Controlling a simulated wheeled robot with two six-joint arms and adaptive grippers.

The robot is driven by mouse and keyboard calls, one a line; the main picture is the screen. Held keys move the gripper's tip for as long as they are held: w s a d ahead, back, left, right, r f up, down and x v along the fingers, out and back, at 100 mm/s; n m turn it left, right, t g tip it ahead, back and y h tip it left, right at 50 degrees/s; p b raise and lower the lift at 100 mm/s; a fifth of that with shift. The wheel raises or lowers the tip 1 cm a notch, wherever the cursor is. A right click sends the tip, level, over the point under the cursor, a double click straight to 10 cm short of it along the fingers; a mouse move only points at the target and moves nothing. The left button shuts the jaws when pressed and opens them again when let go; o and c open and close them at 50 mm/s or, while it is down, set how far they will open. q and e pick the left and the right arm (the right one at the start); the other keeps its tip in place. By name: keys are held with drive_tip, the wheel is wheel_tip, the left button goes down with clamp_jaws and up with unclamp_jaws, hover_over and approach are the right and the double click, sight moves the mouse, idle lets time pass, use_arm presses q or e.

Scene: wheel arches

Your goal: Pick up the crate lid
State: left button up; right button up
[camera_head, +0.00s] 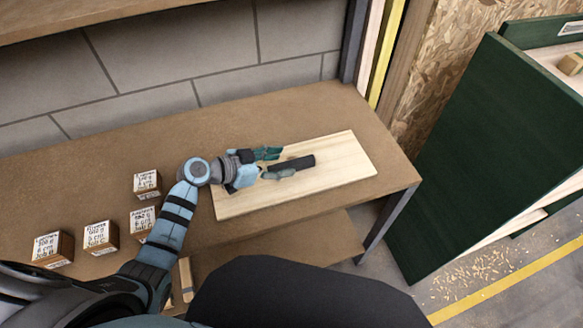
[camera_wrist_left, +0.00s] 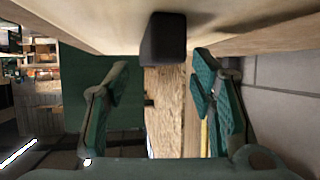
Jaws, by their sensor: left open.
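The crate lid (camera_head: 345,165) is a pale, flat wooden board lying on the brown bench, with a black bar handle (camera_head: 302,162) on its top. My left gripper (camera_head: 276,163) is over the lid, open, its two green fingers on either side of the near end of the handle. In the left wrist view the handle (camera_wrist_left: 162,42) sits between the open fingers (camera_wrist_left: 160,85), near their tips. Whether the fingers touch it is not clear. The gripper hides part of the lid's left side. My right gripper is not in view.
Several small labelled wooden blocks (camera_head: 101,237) stand on the bench (camera_head: 100,185) left of the lid. A grey block wall is behind. Timber posts (camera_head: 385,50) rise behind the bench's right end.

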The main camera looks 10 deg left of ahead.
use_arm(q)
drive_tip(key=shift+x, duration=0.9)
drive_tip(key=shift+s, duration=0.1)
clamp_jaws()
drive_tip(key=shift+r, duration=0.15)
